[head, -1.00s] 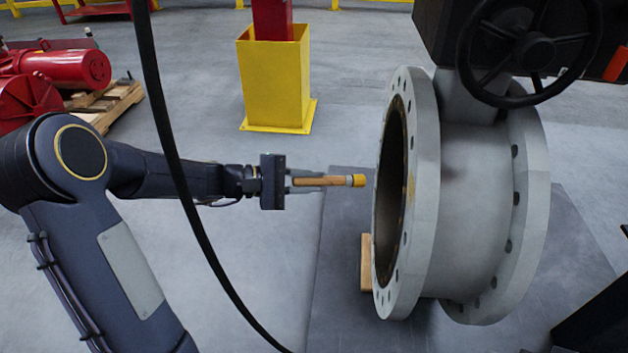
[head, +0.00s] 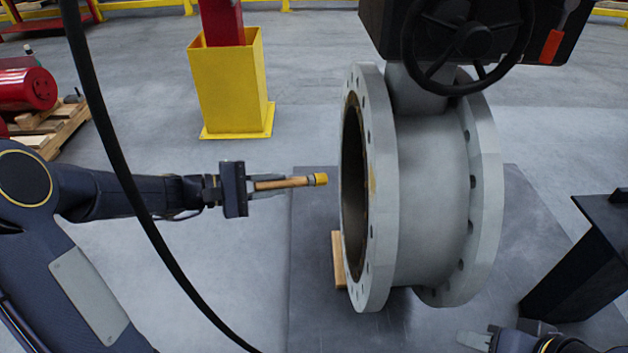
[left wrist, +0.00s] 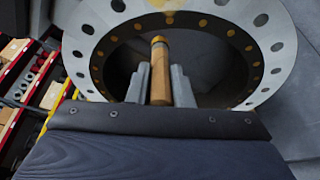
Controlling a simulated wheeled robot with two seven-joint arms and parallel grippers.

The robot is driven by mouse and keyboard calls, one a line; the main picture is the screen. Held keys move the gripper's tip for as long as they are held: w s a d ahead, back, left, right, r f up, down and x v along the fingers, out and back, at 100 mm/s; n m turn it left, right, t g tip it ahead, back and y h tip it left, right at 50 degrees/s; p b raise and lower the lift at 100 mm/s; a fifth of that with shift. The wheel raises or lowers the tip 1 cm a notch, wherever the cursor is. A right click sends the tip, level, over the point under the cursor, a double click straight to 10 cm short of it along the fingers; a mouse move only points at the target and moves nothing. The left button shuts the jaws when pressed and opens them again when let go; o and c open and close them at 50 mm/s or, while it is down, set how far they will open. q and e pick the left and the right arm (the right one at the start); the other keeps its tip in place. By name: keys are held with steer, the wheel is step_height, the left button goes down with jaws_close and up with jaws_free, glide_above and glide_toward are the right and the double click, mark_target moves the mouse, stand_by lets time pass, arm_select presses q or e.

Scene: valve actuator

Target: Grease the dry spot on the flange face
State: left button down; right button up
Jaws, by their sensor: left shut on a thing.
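My left gripper (head: 283,184) is shut on a wooden-handled brush (head: 296,182) with a yellow tip, which also shows in the left wrist view (left wrist: 161,80). The brush points right in the head view, its tip just left of the grey flange (head: 368,250) and apart from it in that picture. In the left wrist view the flange face (left wrist: 95,30) is a pale ring with bolt holes. Yellow marks dot its darker inner ring, with a larger yellow patch at the top. I cannot pick out the dry spot. My right gripper (head: 478,338) is partly visible at the bottom edge.
The valve body (head: 432,190) stands on a dark floor plate (head: 312,285) with a wooden block (head: 338,262) beside it. A black handwheel (head: 468,40) is above. A black cable (head: 118,150) hangs before my left arm. A yellow post base (head: 230,90) stands behind.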

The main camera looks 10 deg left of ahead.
mark_target(315, 184)
arm_select(q)
steer(key=shift+d, duration=0.15)
steer(key=shift+w+d+b, duration=0.25)
steer(key=shift+d+b, duration=0.2)
steer(key=shift+d, duration=0.7)
steer(key=shift+w+d+b, duration=0.25)
steer(key=shift+d+b, duration=0.15)
steer(key=shift+d, duration=0.8)
steer(key=shift+w+d+b, duration=0.25)
steer(key=shift+d+b, duration=0.2)
steer(key=shift+d, duration=0.7)
steer(key=shift+w+d+b, duration=0.15)
steer(key=shift+d+b, duration=0.2)
steer(key=shift+d, duration=0.45)
steer(key=shift+s+d+b, duration=0.75)
steer(key=shift+s+b, duration=1)
steer(key=shift+s, duration=1.9)
steer(key=shift+w+a, duration=0.25)
steer(key=shift+w, duration=0.95)
steer(key=shift+w+a, duration=0.25)
steer(key=shift+w, duration=1)
steer(key=shift+w+a, duration=0.25)
steer(key=shift+w, duration=0.95)
steer(key=shift+p, duration=0.3)
